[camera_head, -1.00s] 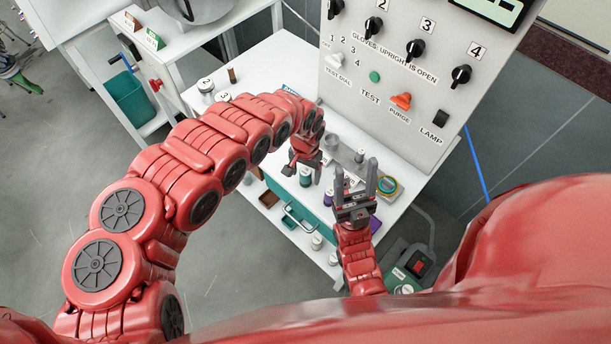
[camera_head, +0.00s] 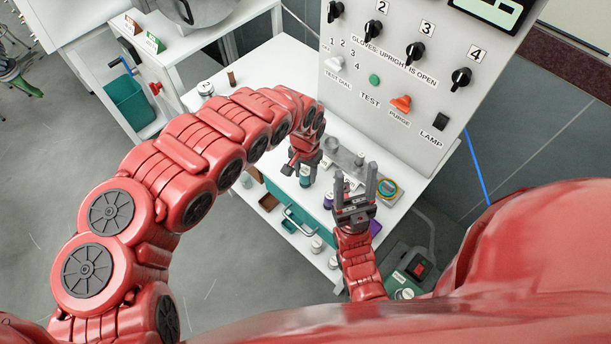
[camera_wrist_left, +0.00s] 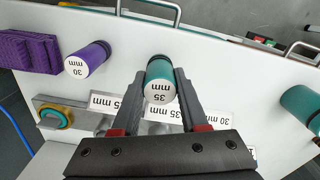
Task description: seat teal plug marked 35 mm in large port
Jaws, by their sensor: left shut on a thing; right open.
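The teal plug marked 35 mm (camera_wrist_left: 160,82) is between the two fingers of my left gripper (camera_wrist_left: 162,95) in the left wrist view, its marked white end facing the camera. The gripper is shut on it. In the head view the left gripper (camera_head: 303,167) is over the white table, with the teal plug (camera_head: 306,181) below it. My right gripper (camera_head: 356,183) is open and empty, fingers pointing up, at the table's near right part.
Another teal cylinder (camera_wrist_left: 302,103) is at the right. Size labels (camera_wrist_left: 163,113) lie along a metal plate, partly hidden by my gripper. A control panel (camera_head: 395,85) rises behind the table.

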